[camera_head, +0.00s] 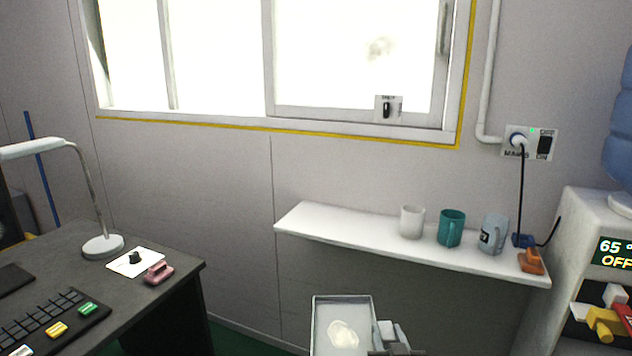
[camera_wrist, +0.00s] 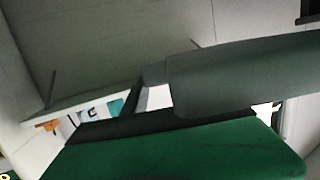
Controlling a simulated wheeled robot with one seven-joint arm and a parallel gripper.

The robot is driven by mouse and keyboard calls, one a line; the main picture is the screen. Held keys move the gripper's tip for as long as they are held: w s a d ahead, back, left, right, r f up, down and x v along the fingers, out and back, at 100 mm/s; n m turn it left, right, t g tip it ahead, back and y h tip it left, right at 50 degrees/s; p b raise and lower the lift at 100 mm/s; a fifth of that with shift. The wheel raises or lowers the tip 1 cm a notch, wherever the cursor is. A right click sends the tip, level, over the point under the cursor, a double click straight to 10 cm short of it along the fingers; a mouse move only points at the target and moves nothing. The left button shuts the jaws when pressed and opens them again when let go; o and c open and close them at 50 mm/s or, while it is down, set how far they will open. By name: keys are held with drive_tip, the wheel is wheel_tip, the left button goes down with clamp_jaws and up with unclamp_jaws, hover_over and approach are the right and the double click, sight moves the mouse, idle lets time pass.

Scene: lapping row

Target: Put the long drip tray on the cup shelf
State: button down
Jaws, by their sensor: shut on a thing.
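The drip tray (camera_head: 319,325) is a pale grey, shallow, rimmed tray at the bottom centre of the head view, with a whitish patch inside; its near end is cut off. My gripper (camera_head: 388,338) is at its right side, shut on it, with the fingertips largely hidden. The tray is in front of the cup shelf (camera_head: 330,224) and apart from it in the picture. The white shelf is on the wall. A white cup (camera_head: 412,222), a teal mug (camera_head: 451,228) and a grey-blue mug (camera_head: 494,234) stand on its right half. The wrist view shows the shelf upside down.
An orange object (camera_head: 531,262) sits at the shelf's right end, beside a blue plug block (camera_head: 523,240) with a black cord. The shelf's left half is bare. A dispenser (camera_head: 575,235) stands right; a desk (camera_head: 185,268) with a lamp (camera_head: 102,246) stands left.

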wheel_tip(320, 180, up, 20)
drive_tip(key=m+h+p, duration=0.3)
drive_tip(key=h+p, duration=0.1)
drive_tip(key=p, duration=1.6)
drive_tip(key=shift+w+g, duration=0.25)
drive_tip(key=shift+g, duration=0.05)
